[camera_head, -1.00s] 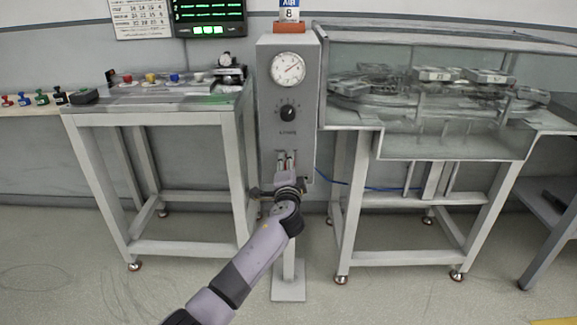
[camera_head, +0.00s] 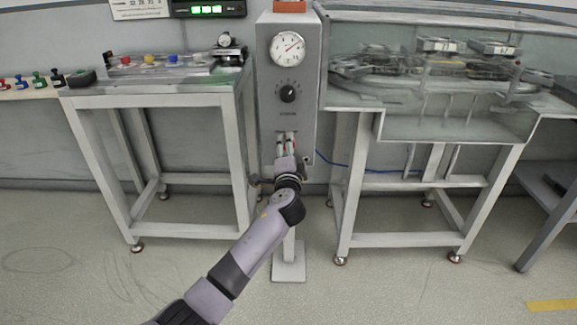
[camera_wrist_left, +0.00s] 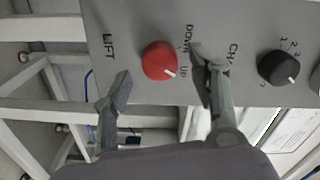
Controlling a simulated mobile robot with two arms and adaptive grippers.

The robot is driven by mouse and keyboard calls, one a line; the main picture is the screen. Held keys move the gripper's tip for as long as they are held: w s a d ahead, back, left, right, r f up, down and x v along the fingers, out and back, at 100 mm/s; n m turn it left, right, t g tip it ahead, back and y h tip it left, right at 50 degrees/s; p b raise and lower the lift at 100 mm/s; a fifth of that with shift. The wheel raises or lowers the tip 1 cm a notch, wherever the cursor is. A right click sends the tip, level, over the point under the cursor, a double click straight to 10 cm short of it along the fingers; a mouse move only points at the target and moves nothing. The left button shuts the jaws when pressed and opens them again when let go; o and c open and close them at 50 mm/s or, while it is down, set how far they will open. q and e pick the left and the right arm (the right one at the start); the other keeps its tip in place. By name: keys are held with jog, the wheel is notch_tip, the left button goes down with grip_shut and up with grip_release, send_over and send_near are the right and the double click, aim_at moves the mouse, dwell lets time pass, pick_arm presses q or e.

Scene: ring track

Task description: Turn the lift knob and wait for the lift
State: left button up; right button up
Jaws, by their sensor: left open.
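The red lift knob (camera_wrist_left: 159,61) shows in the left wrist view on a grey panel (camera_wrist_left: 135,18), beside the sideways word LIFT and the marks DOWN and UP. Its white pointer line is on the side of the UP mark. My left gripper (camera_wrist_left: 162,72) is open, one finger on each side of the red knob; I cannot tell if they touch it. In the head view my left gripper (camera_head: 286,146) is at the lower front of the grey control column (camera_head: 307,110) and hides the red knob. My right gripper is not in view.
Above my gripper on the column are a black knob (camera_head: 288,93) and a round gauge (camera_head: 287,49). A glass-sided case with a ring track (camera_head: 390,70) stands right, on a frame table. A bench (camera_head: 150,98) with coloured buttons stands left. The floor in front is clear.

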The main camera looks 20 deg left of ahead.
pick_arm(q)
jog(key=v, duration=1)
